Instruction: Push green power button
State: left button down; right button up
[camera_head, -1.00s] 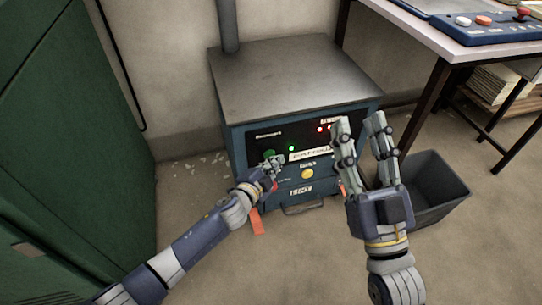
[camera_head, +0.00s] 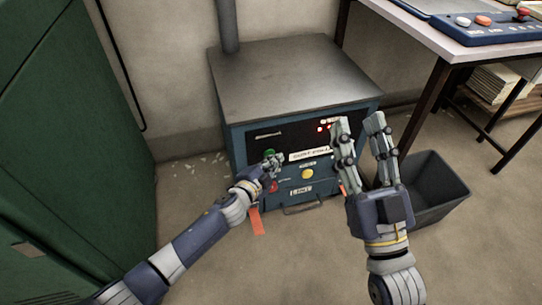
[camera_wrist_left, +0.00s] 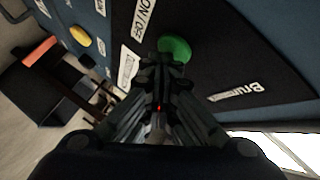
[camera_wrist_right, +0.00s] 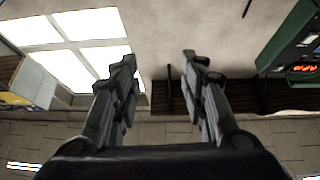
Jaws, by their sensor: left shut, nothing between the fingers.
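The green power button (camera_head: 269,152) is on the dark front panel of the blue machine (camera_head: 240,135), beside an "ON/OFF" label. In the left wrist view the round green button (camera_wrist_left: 175,47) is just beyond my left fingertips, which overlap its lower edge. My left gripper (camera_head: 275,161) is shut and empty, with its tips at or very near the button; I cannot tell whether they touch. It also shows in the left wrist view (camera_wrist_left: 165,66). My right gripper (camera_head: 358,121) is open and empty, pointing up in front of the machine's right side.
A yellow button (camera_head: 307,174) and a red part (camera_head: 273,186) are lower on the machine. A dark bin (camera_head: 435,190) stands to its right, under a table (camera_head: 450,45). A green cabinet (camera_head: 70,130) fills the left side.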

pick_arm(q)
jog(key=shift+s, duration=0.3)
pick_arm(e)
jog(key=shift+w+f+g, duration=0.4)
jog(key=shift+f+g, duration=0.1)
jog(key=shift+f, duration=0.15)
pick_arm(q)
jog(key=shift+s+d, duration=0.1)
jog(key=shift+s+d+p, duration=0.25)
jog(key=shift+s+d, duration=0.05)
jog(key=shift+s, duration=0.65)
jog(key=shift+s+d+p, duration=0.2)
jog(key=shift+s+d, duration=0.1)
jog(key=shift+s, duration=0.6)
jog(key=shift+s+d+p, duration=0.25)
jog(key=shift+s+d, duration=0.05)
jog(key=shift+s, duration=0.65)
pick_arm(e)
jog(key=shift+w+d+f+g+h, duration=0.1)
jog(key=shift+w+f+g+h, duration=0.15)
jog(key=shift+f+g, duration=0.45)
jog(key=shift+w+a+f+g+h, duration=0.1)
jog(key=shift+w+f+g+h, duration=0.2)
jog(key=shift+f, duration=0.65)
jog(key=shift+w+d+f+g+h, duration=0.1)
jog(key=shift+w+f+g+h, duration=0.15)
jog(key=shift+f+g, duration=0.45)
jog(key=shift+f, duration=0.15)
